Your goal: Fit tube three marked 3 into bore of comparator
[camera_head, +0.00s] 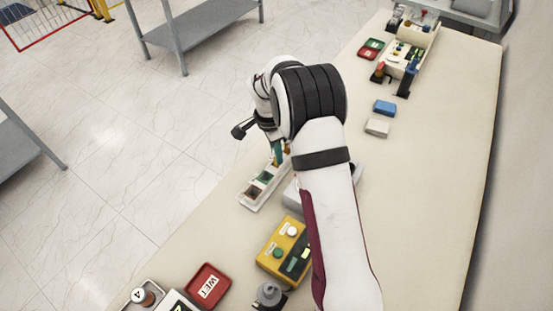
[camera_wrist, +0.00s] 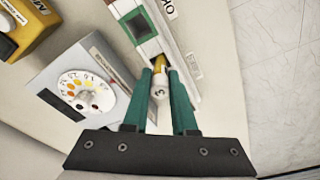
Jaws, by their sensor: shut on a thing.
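My gripper (camera_wrist: 160,74) is shut on tube three (camera_wrist: 158,98), with its two green fingers on either side. The tube has a white cap marked 3 and a yellowish body pointing away from the wrist, its lower end at the white rack (camera_wrist: 152,49). I cannot tell whether that end is in a slot or above it. The comparator (camera_wrist: 117,83) is a grey box left of the gripper in the wrist view, with a white dial of coloured dots; its bore is not clear. In the head view, my gripper (camera_head: 276,153) is over the rack (camera_head: 250,195), and my arm covers most of the comparator (camera_head: 290,197).
A yellow box (camera_head: 273,262) with buttons, a red WET tray (camera_head: 209,286) and a grey-topped item (camera_head: 269,293) stand nearer. Blue (camera_head: 385,107) and beige (camera_head: 377,127) blocks lie beyond the arm. The table right of my arm is clear. The rack is near the table's left edge.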

